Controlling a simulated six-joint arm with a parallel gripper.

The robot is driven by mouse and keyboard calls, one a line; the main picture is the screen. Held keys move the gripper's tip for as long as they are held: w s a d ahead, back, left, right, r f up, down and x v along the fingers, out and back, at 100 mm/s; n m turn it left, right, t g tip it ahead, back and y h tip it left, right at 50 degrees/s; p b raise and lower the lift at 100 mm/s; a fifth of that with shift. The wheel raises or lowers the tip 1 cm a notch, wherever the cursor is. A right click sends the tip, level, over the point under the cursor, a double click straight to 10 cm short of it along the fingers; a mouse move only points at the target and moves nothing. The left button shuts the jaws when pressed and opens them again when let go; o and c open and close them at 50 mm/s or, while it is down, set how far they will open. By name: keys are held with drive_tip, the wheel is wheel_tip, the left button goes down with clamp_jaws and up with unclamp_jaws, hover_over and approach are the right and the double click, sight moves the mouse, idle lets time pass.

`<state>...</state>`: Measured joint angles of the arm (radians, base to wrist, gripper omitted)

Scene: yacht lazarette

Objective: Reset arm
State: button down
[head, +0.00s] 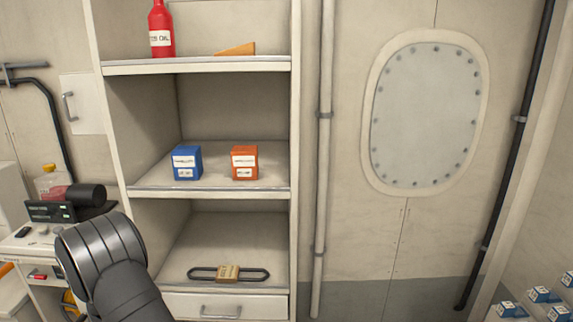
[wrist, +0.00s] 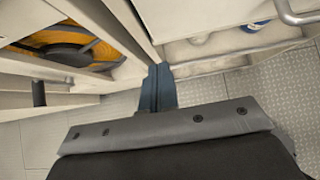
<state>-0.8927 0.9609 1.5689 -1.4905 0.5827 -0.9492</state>
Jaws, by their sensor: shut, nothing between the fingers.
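My gripper (wrist: 158,88) shows in the wrist view as blue-grey fingers held together, with nothing between them. It points past pale cabinet edges above a grey patterned floor. In the head view my dark grey arm rises at the lower left, in front of the desk and left of the shelf unit. The fingers cannot be made out in the head view.
Small boxes (head: 541,295) sit lower right.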

sight(180, 304)
drive_tip(key=shift+w+f, duration=0.2)
drive_tip(key=shift+w, duration=1.05)
drive_tip(key=shift+w+f, duration=0.2)
drive_tip(key=shift+w, duration=1)
